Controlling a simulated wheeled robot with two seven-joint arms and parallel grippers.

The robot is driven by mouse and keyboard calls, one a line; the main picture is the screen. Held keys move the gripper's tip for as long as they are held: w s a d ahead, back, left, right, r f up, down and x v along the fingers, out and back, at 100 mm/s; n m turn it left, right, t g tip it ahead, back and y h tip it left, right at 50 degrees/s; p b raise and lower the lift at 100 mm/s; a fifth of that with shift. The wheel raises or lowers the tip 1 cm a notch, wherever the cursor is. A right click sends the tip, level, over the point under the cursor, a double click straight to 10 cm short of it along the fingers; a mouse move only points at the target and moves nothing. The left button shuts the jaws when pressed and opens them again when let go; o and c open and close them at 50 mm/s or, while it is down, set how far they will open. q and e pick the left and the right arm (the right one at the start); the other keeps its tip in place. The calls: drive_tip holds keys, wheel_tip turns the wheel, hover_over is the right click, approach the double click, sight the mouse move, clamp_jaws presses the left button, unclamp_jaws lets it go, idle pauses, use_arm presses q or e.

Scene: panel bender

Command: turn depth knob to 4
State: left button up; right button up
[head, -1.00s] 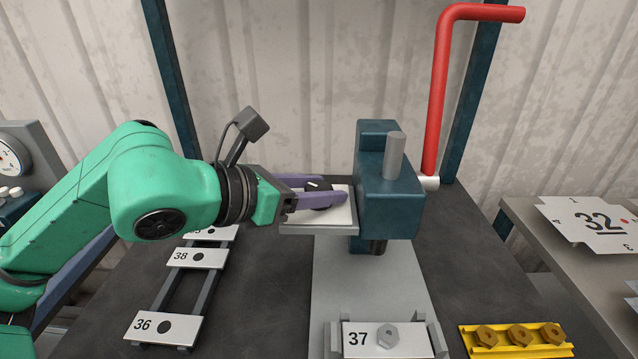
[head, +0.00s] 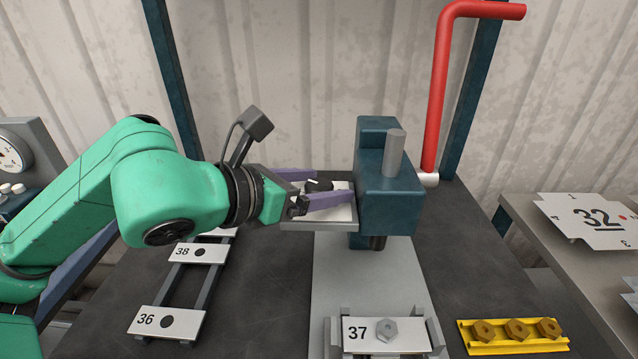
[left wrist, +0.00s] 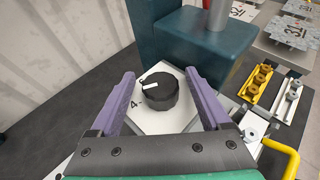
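The black depth knob (head: 318,186) sits on a white plate (head: 346,212) on the left side of the blue press head. In the left wrist view the knob (left wrist: 160,94) has a white pointer line aimed to the left. A printed 4 with a tick lies at the plate's left, a little below the pointer's end; the pointer does not appear to line up with it. My left gripper (head: 334,188) is open, its purple fingers on either side of the knob with gaps visible in the left wrist view. My right gripper is out of view.
The blue press head (head: 388,205) stands right beside the fingertips. A red lever (head: 437,100) rises behind it. Plate 37 (head: 359,333) lies in front, a yellow nut tray (head: 513,335) at the front right, and a rack with plates 36 (head: 150,320) and 38 at left.

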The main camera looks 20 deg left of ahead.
use_arm(q)
drive_tip(key=shift+s+a+b, duration=0.3)
drive_tip(key=shift+b, duration=0.2)
drive_tip(key=b+v, duration=0.8)
drive_tip(key=v, duration=0.6)
drive_tip(key=shift+d+r, duration=0.2)
drive_tip(key=shift+w, duration=0.1)
